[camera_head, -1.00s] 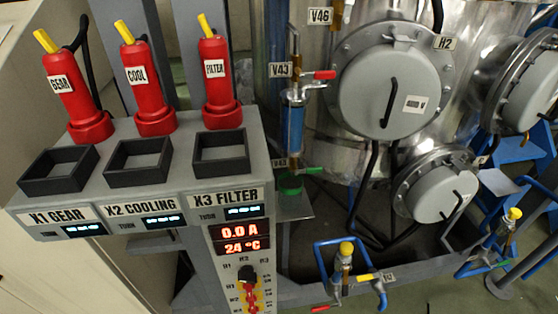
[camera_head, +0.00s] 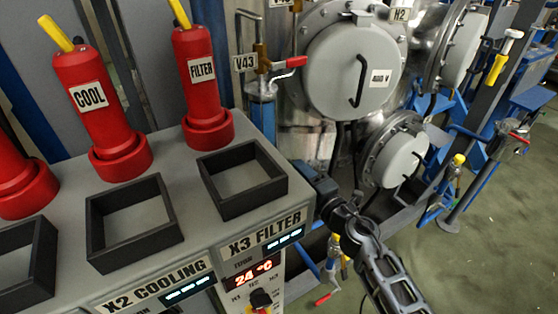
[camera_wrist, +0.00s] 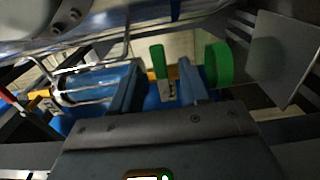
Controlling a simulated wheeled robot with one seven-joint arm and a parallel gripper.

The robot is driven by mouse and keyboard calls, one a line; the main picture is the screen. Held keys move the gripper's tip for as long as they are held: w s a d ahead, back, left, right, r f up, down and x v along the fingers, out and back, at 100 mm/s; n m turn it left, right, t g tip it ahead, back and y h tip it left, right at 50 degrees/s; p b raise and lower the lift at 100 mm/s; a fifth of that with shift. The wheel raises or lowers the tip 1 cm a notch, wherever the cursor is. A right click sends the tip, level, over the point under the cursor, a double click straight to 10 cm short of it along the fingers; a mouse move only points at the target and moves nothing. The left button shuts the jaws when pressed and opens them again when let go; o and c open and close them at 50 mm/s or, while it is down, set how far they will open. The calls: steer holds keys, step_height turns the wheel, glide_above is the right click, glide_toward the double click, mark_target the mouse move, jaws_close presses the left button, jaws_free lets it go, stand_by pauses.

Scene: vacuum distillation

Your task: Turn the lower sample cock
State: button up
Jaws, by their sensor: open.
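The lower sample cock's green handle (camera_wrist: 158,60) shows in the wrist view, upright in the picture, with a tag beside its base. My gripper (camera_wrist: 159,64) is open, its two fingers on either side of the handle in the picture. I cannot tell how deep the handle sits between them or whether they touch. A green ring (camera_wrist: 217,64) is just right of the right finger. In the head view the lower cock is hidden behind the console and my arm. The upper cock's red handle (camera_head: 290,62) is visible beside the V43 label (camera_head: 245,63).
The blue sample cylinder (camera_wrist: 97,84) lies left of the fingers in the wrist view. A grey plate (camera_wrist: 281,58) stands at the right. In the head view the console (camera_head: 210,235) with red plugs borders my arm, and the round vessel hatch (camera_head: 340,75) is behind.

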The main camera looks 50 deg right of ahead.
steer(key=x, duration=0.6)
steer(key=shift+w, duration=0.15)
steer(key=shift+c, duration=0.3)
jaws_close()
